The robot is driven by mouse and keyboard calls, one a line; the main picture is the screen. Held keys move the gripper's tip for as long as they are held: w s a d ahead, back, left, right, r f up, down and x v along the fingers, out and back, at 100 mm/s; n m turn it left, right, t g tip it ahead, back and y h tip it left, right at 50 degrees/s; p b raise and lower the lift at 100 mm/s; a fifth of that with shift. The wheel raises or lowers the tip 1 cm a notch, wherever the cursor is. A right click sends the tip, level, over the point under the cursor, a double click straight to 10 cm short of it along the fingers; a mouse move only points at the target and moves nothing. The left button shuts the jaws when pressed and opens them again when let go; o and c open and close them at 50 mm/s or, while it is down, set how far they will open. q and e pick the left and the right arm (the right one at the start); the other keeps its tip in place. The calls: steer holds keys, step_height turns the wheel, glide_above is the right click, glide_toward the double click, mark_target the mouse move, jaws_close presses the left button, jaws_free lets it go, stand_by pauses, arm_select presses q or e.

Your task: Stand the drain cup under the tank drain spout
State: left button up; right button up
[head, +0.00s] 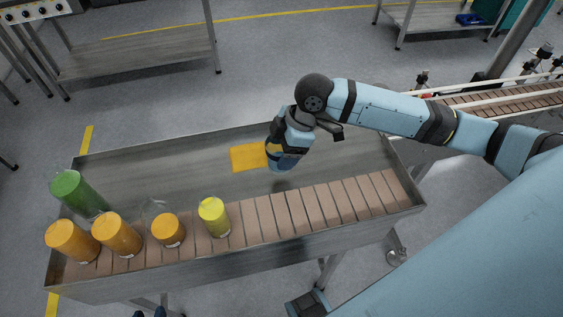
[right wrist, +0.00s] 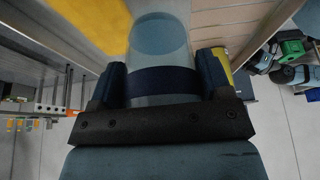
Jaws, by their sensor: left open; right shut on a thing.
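My right gripper (head: 284,145) reaches over the long tray table and is shut on a clear cup with a dark blue band, which I take to be the drain cup (head: 284,161). In the right wrist view the cup (right wrist: 160,38) sits between the two dark fingers (right wrist: 162,85). The cup is at the right edge of a yellow-orange square (head: 248,157) on the tray floor; whether it touches the floor I cannot tell. My left gripper (head: 149,313) shows only as two dark fingertips, apart, at the bottom edge. I cannot make out the tank or its drain spout.
A brown slatted strip (head: 290,211) runs along the tray's near side. Several orange and yellow containers (head: 168,230) and a green one (head: 78,194) stand at its left. The tray floor (head: 180,170) left of the square is largely clear. A conveyor (head: 510,97) lies at right.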

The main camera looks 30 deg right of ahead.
steer(key=shift+f, duration=2.55)
steer(key=shift+f, duration=0.15)
steer(key=o, duration=0.9)
steer(key=shift+o, duration=0.2)
